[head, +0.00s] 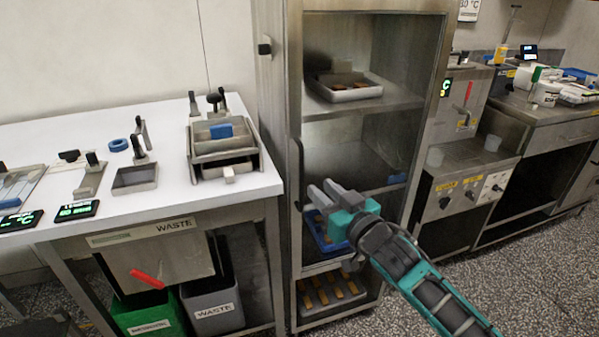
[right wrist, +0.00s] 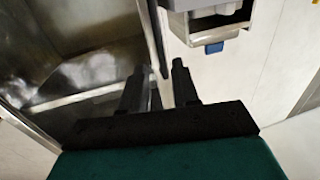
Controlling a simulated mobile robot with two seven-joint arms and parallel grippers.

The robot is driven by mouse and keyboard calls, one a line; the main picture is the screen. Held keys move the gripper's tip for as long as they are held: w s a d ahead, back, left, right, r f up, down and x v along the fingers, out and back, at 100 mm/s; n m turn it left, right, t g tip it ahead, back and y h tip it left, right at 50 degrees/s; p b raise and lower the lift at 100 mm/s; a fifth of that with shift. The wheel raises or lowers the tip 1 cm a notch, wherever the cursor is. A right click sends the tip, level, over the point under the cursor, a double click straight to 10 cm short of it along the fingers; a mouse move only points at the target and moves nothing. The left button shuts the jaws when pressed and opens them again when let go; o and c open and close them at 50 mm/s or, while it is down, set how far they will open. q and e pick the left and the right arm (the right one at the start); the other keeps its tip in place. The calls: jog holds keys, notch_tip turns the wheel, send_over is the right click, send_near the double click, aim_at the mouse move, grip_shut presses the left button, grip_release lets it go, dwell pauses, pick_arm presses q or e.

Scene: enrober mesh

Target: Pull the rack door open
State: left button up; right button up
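The rack (head: 268,120) is a tall steel cabinet in the middle of the head view. Its door (head: 376,6) is a steel frame around a see-through panel and looks closed. A dark vertical handle (head: 299,172) runs along the door's left side. My right gripper (head: 326,190) is in front of the door, just right of the handle's lower part, fingers pointing toward it. In the right wrist view the fingers (right wrist: 160,85) are apart, and the handle (right wrist: 153,35) ends in line with the gap between them. I cannot tell whether they touch it. My left gripper is not seen.
Inside the rack are a tray of brown pieces (head: 345,92) and a blue tray (head: 322,240). A white table (head: 60,140) with tools stands left, with a green bin (head: 150,315) and grey bin (head: 213,310) below. Steel counters stand right. Speckled floor (head: 420,310) lies before the rack.

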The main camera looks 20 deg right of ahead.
aim_at(303, 173)
jog(key=b+x, duration=0.1)
jog(key=x, duration=0.8)
jog(key=shift+w+a, duration=0.1)
jog(key=shift+w, duration=0.05)
jog(key=shift+c, duration=0.3)
grip_shut()
